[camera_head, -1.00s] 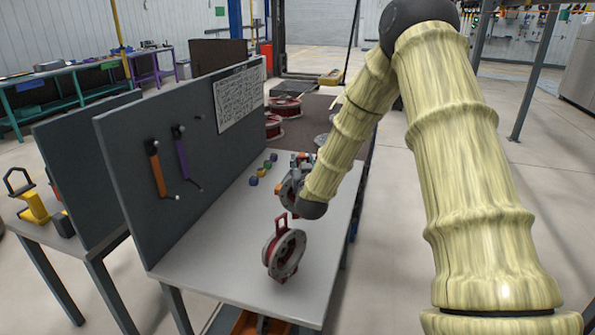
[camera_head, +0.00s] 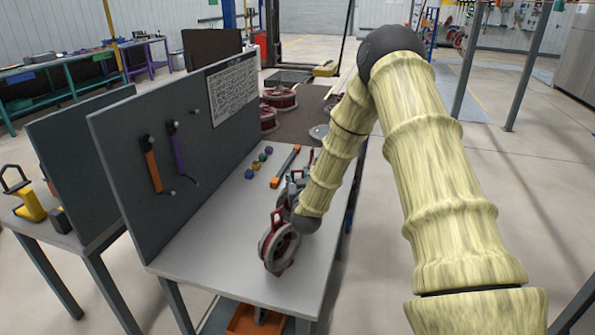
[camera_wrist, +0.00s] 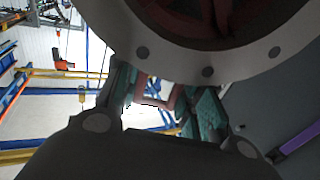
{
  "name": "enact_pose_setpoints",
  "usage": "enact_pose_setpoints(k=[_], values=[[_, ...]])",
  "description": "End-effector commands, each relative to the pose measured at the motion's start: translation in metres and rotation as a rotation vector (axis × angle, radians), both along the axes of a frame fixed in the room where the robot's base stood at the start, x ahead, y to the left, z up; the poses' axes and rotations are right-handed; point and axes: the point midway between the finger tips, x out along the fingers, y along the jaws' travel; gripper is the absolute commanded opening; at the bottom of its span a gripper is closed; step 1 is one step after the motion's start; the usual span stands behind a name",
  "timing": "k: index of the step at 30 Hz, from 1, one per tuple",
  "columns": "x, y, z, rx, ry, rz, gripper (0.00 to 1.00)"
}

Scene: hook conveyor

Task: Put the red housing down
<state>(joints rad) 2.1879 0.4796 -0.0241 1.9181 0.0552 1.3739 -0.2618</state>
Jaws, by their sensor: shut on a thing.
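The red housing (camera_head: 279,247), with a grey round flange and a red loop handle, stands upright on its rim near the front of the grey table (camera_head: 215,262). I cannot tell whether its full weight rests there. My gripper (camera_head: 284,206) is behind its top, partly hidden by my own arm. In the wrist view, my gripper (camera_wrist: 162,98) has its greenish fingers on both sides of the red handle and is shut on it. The flange of the housing (camera_wrist: 207,71) fills the top of that view.
A grey upright panel (camera_head: 115,150) with an orange and a purple tool stands along the table's left side. Small coloured balls (camera_head: 256,164) and an orange-ended bar (camera_head: 286,165) lie farther back. The table's front left is clear. An orange bin (camera_head: 246,322) is below.

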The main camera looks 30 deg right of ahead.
Motion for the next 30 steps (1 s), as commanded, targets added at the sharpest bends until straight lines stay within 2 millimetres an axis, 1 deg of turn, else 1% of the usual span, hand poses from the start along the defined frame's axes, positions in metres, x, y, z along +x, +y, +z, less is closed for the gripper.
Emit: enact_pose_setpoints(k=[17, 18, 20, 21, 30], values=[[0.0010, 0.0004, -0.0065, -0.001, -0.006, 0.000, 0.00], [-0.0002, 0.0002, -0.0084, 0.001, 0.000, 0.000, 0.45], [-0.0002, 0.0002, -0.0084, 0.001, 0.000, 0.000, 0.56], [-0.0002, 0.0002, -0.0084, 0.001, 0.000, 0.000, 0.59], [-0.0002, 0.0002, -0.0077, 0.001, 0.000, 0.000, 0.59]])
